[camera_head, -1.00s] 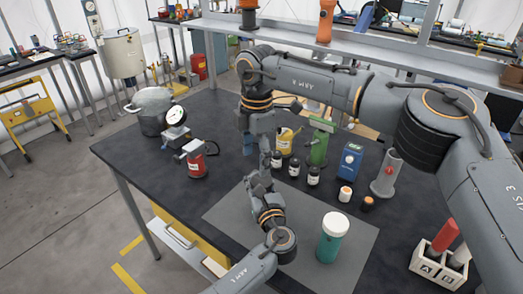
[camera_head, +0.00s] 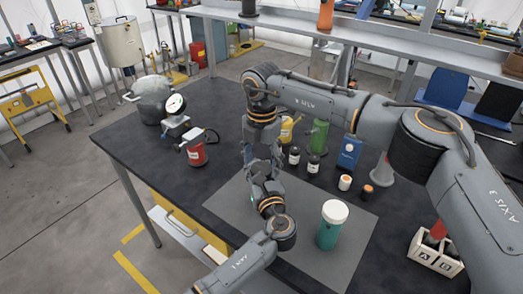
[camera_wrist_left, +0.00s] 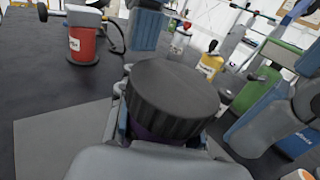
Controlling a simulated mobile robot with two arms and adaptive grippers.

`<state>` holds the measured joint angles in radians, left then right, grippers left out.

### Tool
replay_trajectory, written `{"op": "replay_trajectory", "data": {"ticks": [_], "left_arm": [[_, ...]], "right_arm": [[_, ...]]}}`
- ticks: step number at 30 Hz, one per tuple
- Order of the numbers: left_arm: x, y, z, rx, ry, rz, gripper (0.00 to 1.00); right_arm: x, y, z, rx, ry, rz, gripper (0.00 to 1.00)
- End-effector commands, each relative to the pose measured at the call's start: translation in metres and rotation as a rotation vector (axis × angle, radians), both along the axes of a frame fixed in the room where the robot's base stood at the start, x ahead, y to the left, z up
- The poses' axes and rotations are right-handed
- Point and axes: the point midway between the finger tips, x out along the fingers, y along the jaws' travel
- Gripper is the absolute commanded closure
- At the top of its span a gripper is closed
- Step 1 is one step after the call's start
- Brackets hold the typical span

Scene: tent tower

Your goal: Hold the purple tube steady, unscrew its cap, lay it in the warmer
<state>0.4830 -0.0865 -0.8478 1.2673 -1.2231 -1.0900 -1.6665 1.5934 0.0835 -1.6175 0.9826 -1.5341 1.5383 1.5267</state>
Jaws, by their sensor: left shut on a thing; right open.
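The purple tube (camera_wrist_left: 155,136) shows in the left wrist view as a dark purple strip below its wide, ribbed black cap (camera_wrist_left: 172,98). The cap sits on the tube. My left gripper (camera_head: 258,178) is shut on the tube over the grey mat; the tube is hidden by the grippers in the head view. My right gripper (camera_head: 263,152) is open and points down just above the left one. Its fingers stand on either side beyond the cap in the left wrist view, apparently clear of it. I cannot tell which object is the warmer.
A teal jar with white lid (camera_head: 332,226) stands on the grey mat (camera_head: 225,205). Small dark bottles (camera_head: 313,164), a green stand (camera_head: 319,136) and a blue box (camera_head: 349,152) stand behind. A red canister (camera_head: 196,152) is left; a white rack (camera_head: 425,255) is right.

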Motion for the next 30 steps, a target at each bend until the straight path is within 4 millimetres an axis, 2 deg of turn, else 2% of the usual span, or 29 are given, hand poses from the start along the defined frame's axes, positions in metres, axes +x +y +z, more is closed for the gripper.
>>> {"op": "replay_trajectory", "data": {"ticks": [11,19,23,25,30], "left_arm": [[-0.0001,0.0002,-0.0012,0.000,0.002,0.000,1.00],[-0.0001,0.0002,-0.0012,0.000,0.002,0.000,1.00],[-0.0001,0.0003,-0.0011,0.000,0.002,0.000,1.00],[-0.0001,0.0003,-0.0012,-0.001,0.002,0.000,1.00],[-0.0001,0.0003,-0.0011,-0.001,0.002,0.000,1.00]], "right_arm": [[-0.0001,0.0003,-0.0063,0.000,0.000,0.000,0.32],[-0.0002,0.0003,-0.0061,0.000,0.000,0.000,0.87],[-0.0002,0.0003,-0.0061,0.000,0.000,0.034,0.87],[-0.0002,0.0003,-0.0061,-0.001,0.000,0.109,0.87],[-0.0003,0.0004,-0.0058,-0.003,-0.001,0.440,0.87]]}}
